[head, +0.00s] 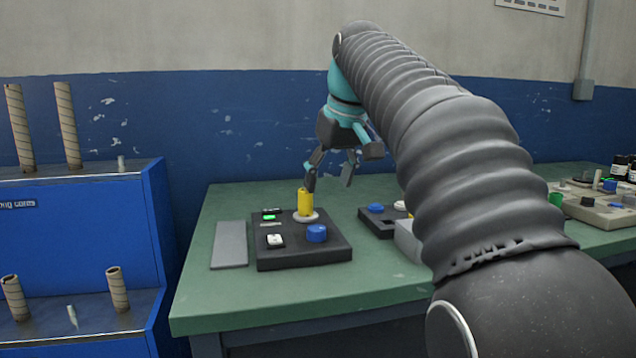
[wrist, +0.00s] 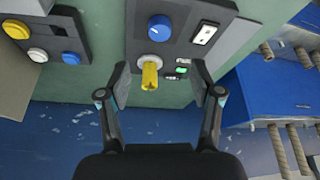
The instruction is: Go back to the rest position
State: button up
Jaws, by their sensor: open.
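My gripper (head: 329,174) is open above the dark control box (head: 335,250) on the green table. Its fingers also show in the wrist view (wrist: 164,80), spread on either side of a yellow knob (wrist: 149,74). The yellow knob (head: 304,202) stands upright on a pale round base on the box. In the wrist view the fingers look apart from the knob, and nothing is held. The box also carries a blue dial (head: 317,233), a white rocker switch (head: 275,241) and a green-lit indicator (head: 269,217).
The green table (head: 210,300) has a grey plate (head: 230,244) left of the box. A second box with a blue button (head: 375,208) stands to the right. A blue rack (head: 80,235) with cardboard tubes stands at left. Bottles (head: 620,166) and other devices sit far right.

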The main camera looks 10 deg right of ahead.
jog(key=s+a+f+m+t+h, duration=0.1)
jog(key=s+f+m, duration=0.1)
jog(key=s+f, duration=2.3)
notch_tip(320, 180, down, 4)
jog(key=shift+s+r+m, duration=0.25)
jog(key=shift+s+m, duration=0.05)
jog(key=shift+m, duration=0.1)
